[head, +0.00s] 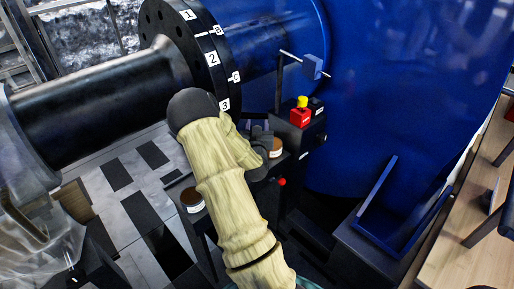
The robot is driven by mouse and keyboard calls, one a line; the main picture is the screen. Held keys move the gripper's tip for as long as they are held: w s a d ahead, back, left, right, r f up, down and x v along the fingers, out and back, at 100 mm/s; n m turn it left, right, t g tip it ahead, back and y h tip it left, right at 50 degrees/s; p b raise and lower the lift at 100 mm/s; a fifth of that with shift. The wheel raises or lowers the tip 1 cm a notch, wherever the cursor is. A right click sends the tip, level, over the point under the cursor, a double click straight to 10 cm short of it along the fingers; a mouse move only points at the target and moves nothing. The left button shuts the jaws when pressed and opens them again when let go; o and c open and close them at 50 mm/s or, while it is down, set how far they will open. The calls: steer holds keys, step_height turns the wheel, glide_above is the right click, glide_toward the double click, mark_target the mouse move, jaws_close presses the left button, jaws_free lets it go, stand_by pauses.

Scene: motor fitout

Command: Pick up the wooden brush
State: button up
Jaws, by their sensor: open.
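I cannot make out the wooden brush; it may be hidden behind my arm or my gripper. My arm, in a pale yellow sleeve, crosses the middle of the head view and bends at a dark cap. My gripper (262,147) shows as small dark grey parts just right of the sleeve's end. It is above or beside a dark stand, close to a round container with a brown top (276,147). The fingertips are small and hard to separate from the dark stand. I see nothing held in it.
A black flanged shaft (105,98) with numbered labels meets a large blue housing (410,80). A red and yellow button box (301,114) stands right of my gripper. Another brown-topped container (192,199) is left of my arm. A wooden bench (462,255) is at right.

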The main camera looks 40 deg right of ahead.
steer(key=shift+c, duration=0.3)
jaws_close()
step_height(320, 180, up, 28)
steer(key=p, duration=0.4)
stand_by(0.6)
